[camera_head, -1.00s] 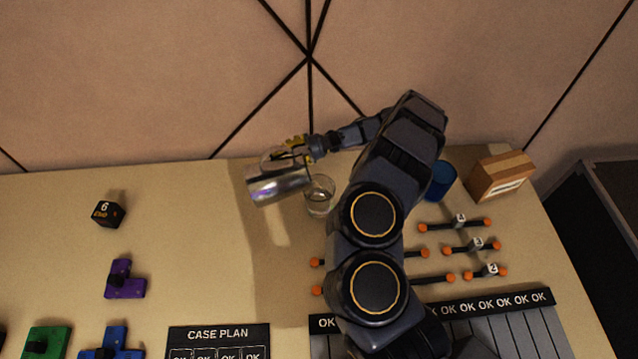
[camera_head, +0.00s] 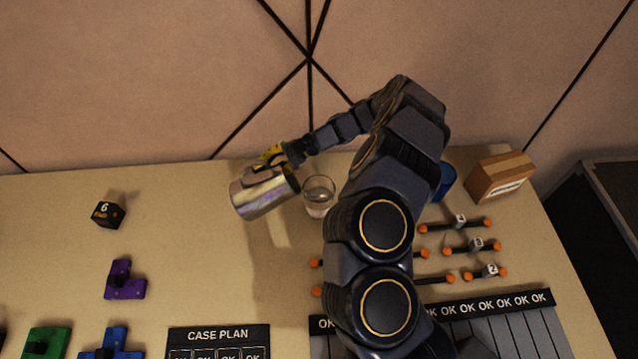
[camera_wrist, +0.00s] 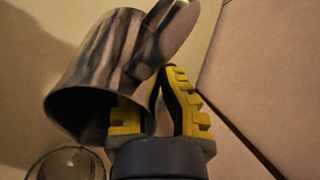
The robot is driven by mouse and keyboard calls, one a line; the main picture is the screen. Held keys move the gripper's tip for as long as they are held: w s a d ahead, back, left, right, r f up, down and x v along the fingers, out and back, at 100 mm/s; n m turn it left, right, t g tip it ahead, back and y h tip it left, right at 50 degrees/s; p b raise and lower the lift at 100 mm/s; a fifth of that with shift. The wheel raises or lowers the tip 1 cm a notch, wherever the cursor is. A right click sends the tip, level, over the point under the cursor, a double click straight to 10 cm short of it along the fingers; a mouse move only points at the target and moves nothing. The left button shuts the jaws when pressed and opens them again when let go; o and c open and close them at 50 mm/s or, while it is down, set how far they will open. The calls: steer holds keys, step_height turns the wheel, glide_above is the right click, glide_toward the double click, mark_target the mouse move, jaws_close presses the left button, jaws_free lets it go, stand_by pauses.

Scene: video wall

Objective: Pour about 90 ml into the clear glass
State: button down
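A shiny metal pitcher (camera_head: 264,191) is held in the air, tipped well over, its open end toward the clear glass. My gripper (camera_head: 272,157) has yellow fingers at the pitcher's far side and seems shut on its handle; the grip is partly hidden. In the wrist view, the pitcher (camera_wrist: 108,70) shows its dark mouth low, with my gripper's fingers (camera_wrist: 160,85) beside it. The clear glass (camera_head: 319,194) stands upright on the table just right of the pitcher. Its lower part looks filled, but the level is unclear. Its rim shows in the wrist view (camera_wrist: 65,163). No stream is visible.
A blue cup (camera_head: 446,181) stands partly behind my arm, beside a cardboard box (camera_head: 500,177). Several orange-tipped rods (camera_head: 455,226) lie at right. A black numbered cube (camera_head: 108,214) and a purple piece (camera_head: 125,285) lie at left. The table between is clear.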

mark_target(256, 185)
steer(key=shift+s+a+h, duration=0.2)
steer(key=shift+a+h, duration=0.2)
steer(key=shift+h, duration=0.7)
steer(key=shift+f, duration=0.1)
steer(key=shift+h, duration=0.3)
stand_by(0.5)
steer(key=shift+a+f+t+h, duration=0.15)
steer(key=shift+f+t+h, duration=0.15)
steer(key=shift+f+h, duration=1.1)
steer(key=shift+a+f+h, duration=0.45)
steer(key=shift+f+h, duration=0.2)
steer(key=shift+h, duration=0.25)
steer(key=shift+a+f+h, duration=0.1)
steer(key=shift+f+h, duration=0.1)
steer(key=shift+h, duration=0.1)
steer(key=shift+w+a+f+t+h+p, duration=0.15)
steer(key=shift+a+h, duration=0.15)
steer(key=shift+h, duration=0.2)
steer(key=shift+a+f+t+h+p, duration=0.15)
steer(key=shift+a+h, duration=0.15)
steer(key=shift+h, duration=0.2)
steer(key=shift+a+f+t+h, duration=0.15)
steer(key=shift+a+f+h, duration=0.15)
steer(key=shift+a+h, duration=0.45)
steer(key=shift+a+f+t+h, duration=0.15)
steer(key=shift+a+f+h, duration=0.2)
steer(key=shift+h, duration=0.7)
